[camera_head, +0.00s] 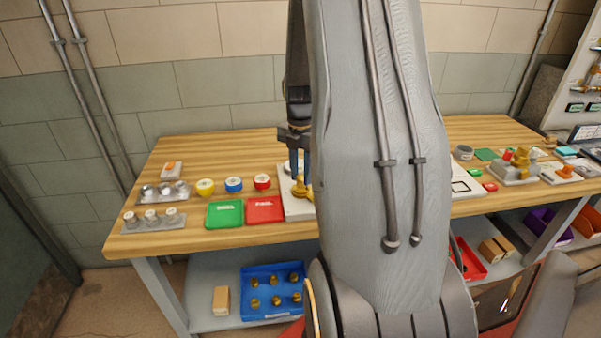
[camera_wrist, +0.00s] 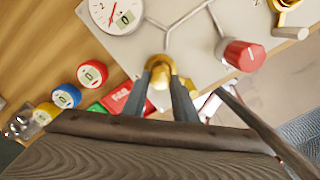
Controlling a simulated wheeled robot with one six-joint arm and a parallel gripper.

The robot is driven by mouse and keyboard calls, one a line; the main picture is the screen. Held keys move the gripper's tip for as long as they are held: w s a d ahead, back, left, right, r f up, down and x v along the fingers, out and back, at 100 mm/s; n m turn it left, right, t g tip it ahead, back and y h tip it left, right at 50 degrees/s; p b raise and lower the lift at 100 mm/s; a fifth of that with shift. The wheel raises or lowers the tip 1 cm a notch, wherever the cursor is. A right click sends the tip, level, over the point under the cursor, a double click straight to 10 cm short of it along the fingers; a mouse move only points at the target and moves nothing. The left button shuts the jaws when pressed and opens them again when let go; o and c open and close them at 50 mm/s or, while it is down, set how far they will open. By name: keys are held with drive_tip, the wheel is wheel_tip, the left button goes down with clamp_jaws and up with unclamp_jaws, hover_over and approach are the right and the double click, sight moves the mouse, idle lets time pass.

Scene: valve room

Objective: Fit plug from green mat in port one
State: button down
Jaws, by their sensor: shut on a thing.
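My gripper (camera_head: 299,158) points down over the pale panel (camera_head: 293,207) on the bench, partly hidden behind my arm. In the wrist view its two fingers (camera_wrist: 161,84) are shut on a brass plug (camera_wrist: 158,96). A brass ring (camera_wrist: 157,62) shows at the fingertips, over the panel where grey pipe lines meet. I cannot tell whether the plug is seated in a port or just above it. The green mat (camera_head: 225,214) lies left of the panel and looks empty. No port number can be read.
A red mat (camera_head: 264,210) lies between the green mat and panel. Yellow, blue (camera_head: 234,184) and red round pieces stand behind the mats. The panel bears a dial gauge (camera_wrist: 117,14) and a red knob (camera_wrist: 243,55). A blue crate (camera_head: 272,291) of brass parts sits on the lower shelf.

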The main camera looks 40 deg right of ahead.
drive_tip(key=shift+f+p, duration=0.35)
drive_tip(key=shift+f, duration=0.7)
idle(2.2)
drive_tip(key=c, duration=1.4)
unclamp_jaws()
drive_tip(key=shift+o, duration=0.2)
drive_tip(key=shift+r, duration=0.15)
drive_tip(key=shift+r+p, duration=3.2)
drive_tip(key=shift+r, duration=0.7)
